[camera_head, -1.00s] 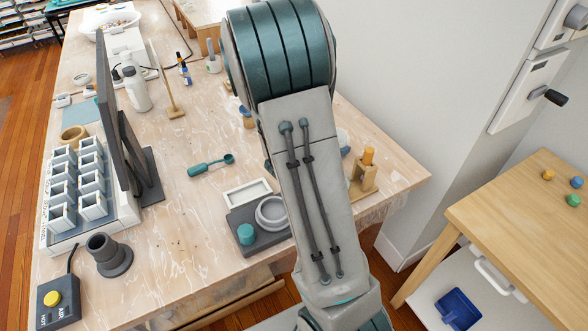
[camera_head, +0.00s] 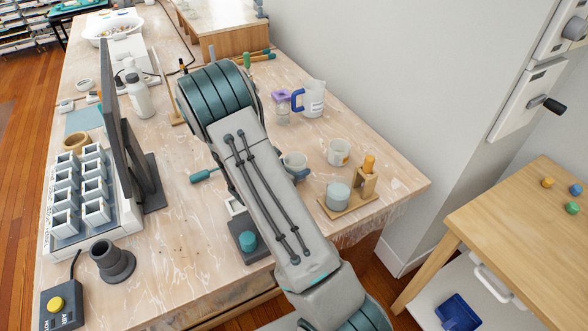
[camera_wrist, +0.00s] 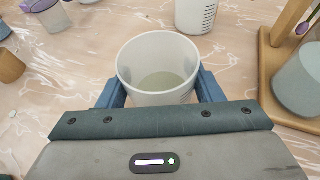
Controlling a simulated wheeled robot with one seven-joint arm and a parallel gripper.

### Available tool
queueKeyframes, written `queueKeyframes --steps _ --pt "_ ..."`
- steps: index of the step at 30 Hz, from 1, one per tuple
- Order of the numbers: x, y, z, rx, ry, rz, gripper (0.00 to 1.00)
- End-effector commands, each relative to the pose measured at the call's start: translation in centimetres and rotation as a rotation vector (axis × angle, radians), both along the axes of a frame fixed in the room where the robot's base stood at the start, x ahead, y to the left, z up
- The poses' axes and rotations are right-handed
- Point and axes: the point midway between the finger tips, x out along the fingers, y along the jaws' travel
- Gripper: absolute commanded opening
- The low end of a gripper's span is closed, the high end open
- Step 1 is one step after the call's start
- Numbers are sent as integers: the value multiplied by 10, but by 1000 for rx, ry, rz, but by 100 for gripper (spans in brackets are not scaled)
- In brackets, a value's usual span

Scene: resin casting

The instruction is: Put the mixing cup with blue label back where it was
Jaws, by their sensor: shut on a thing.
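My gripper (camera_wrist: 160,88) is shut on a translucent white mixing cup (camera_wrist: 150,48), with one blue finger on each side of it. The cup stands upright and has some pale liquid or a cloudy bottom inside. No blue label shows on its visible side in the wrist view.
Another cup (camera_head: 339,152) stands to its right, by a wooden stand (camera_head: 364,182) with a grey-blue cylinder (camera_head: 338,195). A blue-handled pitcher (camera_head: 312,98) and purple-topped jar (camera_head: 282,108) stand behind. A dark scale (camera_head: 254,250) is partly under my arm. Bare bench lies between them.

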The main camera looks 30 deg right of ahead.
Motion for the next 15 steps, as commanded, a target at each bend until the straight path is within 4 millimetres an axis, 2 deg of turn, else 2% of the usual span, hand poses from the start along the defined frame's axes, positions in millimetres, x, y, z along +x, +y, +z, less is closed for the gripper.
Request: queueKeyframes --steps 3,15 --pt "0 0 -8 -1 0 0 36" --pt "0 0 -13 1 -1 1 36"
